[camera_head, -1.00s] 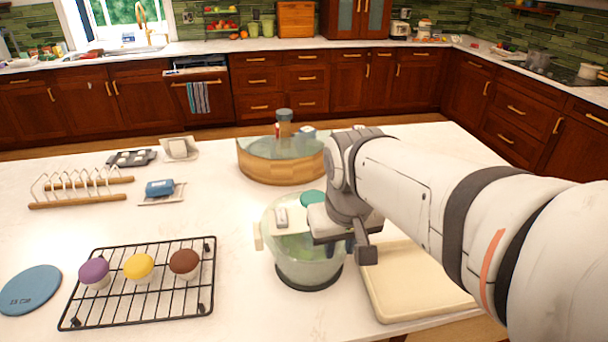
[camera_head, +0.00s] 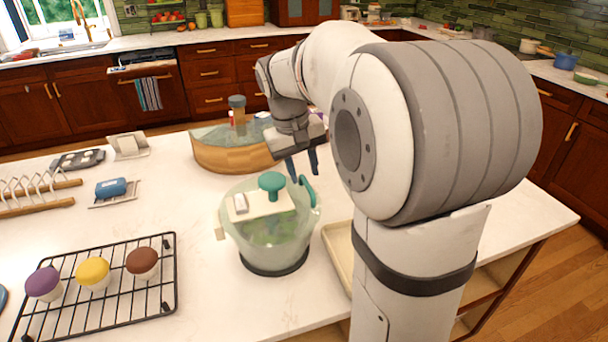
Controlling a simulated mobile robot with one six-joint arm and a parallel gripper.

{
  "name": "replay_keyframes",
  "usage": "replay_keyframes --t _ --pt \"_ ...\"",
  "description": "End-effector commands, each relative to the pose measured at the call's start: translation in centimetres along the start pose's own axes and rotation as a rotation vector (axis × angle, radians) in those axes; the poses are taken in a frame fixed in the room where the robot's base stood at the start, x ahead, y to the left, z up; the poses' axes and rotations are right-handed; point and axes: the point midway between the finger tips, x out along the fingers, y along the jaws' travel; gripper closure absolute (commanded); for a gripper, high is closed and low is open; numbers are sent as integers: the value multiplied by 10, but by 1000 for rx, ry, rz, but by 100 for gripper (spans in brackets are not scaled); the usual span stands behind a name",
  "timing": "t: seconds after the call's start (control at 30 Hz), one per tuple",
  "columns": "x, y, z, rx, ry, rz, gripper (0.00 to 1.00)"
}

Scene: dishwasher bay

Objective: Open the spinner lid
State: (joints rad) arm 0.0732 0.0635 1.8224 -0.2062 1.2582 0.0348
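The salad spinner (camera_head: 270,238) is a pale green see-through bowl on a dark base, standing upright on the white counter. Its lid (camera_head: 265,205) lies across the top, with a teal round knob (camera_head: 271,182), a small pale block (camera_head: 241,203) at the left and a curved teal piece (camera_head: 308,191) at the right rim. Green contents show through the bowl. My gripper (camera_head: 303,168) is above and behind the spinner's right side, pointing down. Its two dark blue fingers are apart with nothing between them. The fingertips are close to the curved teal piece; I cannot tell if they touch it.
A wooden-sided bin with a glassy top (camera_head: 235,157) stands close behind the spinner. A black rack (camera_head: 100,290) with three cupcakes lies at front left. A cream board (camera_head: 337,250) is at right, partly hidden by my arm. Bare counter lies between rack and spinner.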

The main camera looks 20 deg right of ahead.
Motion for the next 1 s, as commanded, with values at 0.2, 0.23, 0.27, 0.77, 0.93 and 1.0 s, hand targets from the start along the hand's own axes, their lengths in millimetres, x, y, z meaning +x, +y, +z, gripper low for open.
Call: replay_keyframes --t 0.2,0.23,0.27,0.77,0.93,1.0 --pt "20 0 0 0 1 0 68" --pt "21 0 0 0 1 0 68" --pt "22 0 0 0 1 0 68" --pt "22 0 0 0 2 0 90" --pt "23 1 0 1 2 0 100" --pt "23 1 0 1 2 0 100"
